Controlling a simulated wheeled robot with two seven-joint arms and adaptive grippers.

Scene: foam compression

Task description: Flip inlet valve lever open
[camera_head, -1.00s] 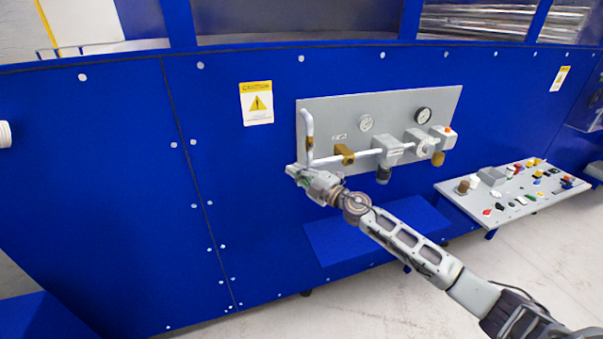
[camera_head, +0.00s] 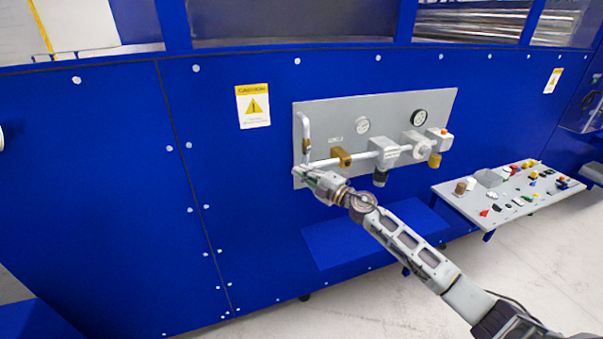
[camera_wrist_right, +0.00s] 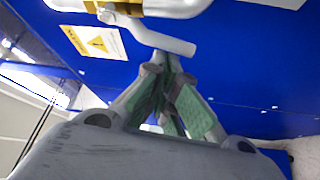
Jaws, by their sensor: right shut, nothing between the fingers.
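The inlet valve sits on the upright pipe (camera_head: 305,125) at the left end of the grey panel; its brass body (camera_head: 306,146) shows just above my gripper. In the right wrist view the light grey valve lever (camera_wrist_right: 160,40) slants below the pipe and brass fitting at the top. My right gripper (camera_head: 303,171) is at the panel's lower left corner, below the valve. Its green-padded fingers (camera_wrist_right: 166,76) are shut and empty, with tips close under the lever; I cannot tell whether they touch. The lever is not clear in the head view. My left gripper is not in view.
The grey panel (camera_head: 385,103) also carries a brass fitting (camera_head: 341,156), two gauges and a regulator (camera_head: 383,152). A blue step (camera_head: 340,238) projects below. A control table (camera_head: 500,205) with several small parts stands at right.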

